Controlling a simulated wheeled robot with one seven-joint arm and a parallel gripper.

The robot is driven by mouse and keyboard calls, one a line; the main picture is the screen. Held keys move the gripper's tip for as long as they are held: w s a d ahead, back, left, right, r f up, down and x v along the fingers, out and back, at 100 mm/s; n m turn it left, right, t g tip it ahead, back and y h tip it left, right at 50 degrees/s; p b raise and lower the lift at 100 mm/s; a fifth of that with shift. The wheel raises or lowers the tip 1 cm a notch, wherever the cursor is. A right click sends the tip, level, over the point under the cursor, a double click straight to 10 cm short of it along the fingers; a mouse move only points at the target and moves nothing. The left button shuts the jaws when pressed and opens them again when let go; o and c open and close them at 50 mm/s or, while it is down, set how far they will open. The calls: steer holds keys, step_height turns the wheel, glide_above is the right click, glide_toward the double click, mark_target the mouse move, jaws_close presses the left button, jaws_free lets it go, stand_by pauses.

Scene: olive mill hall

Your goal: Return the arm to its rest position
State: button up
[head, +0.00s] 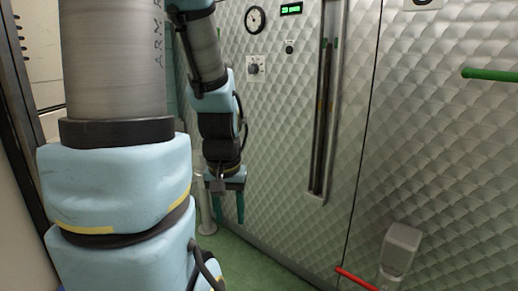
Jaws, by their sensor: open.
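My arm (115,180) fills the left of the head view, with grey tube sections and light blue covers. It bends at the top, and its far part hangs down towards the floor. My gripper (228,208) is at the lower end of that part, pointing down, with two green fingers set apart. It is open and nothing shows between the fingers. It hangs in front of the quilted metal wall, above the green floor.
A quilted metal wall (290,150) runs across the view with a dial (255,19), a rotary switch (255,68) and a tall recessed slot (325,110). A green bar (490,74), a red bar (356,279) and a grey fitting (400,250) stick out at right. Green floor (250,262) shows below.

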step_height(320, 180, up, 27)
steer(key=p, duration=2.4)
steer(key=shift+f, duration=0.15)
steer(key=shift+d, duration=0.15)
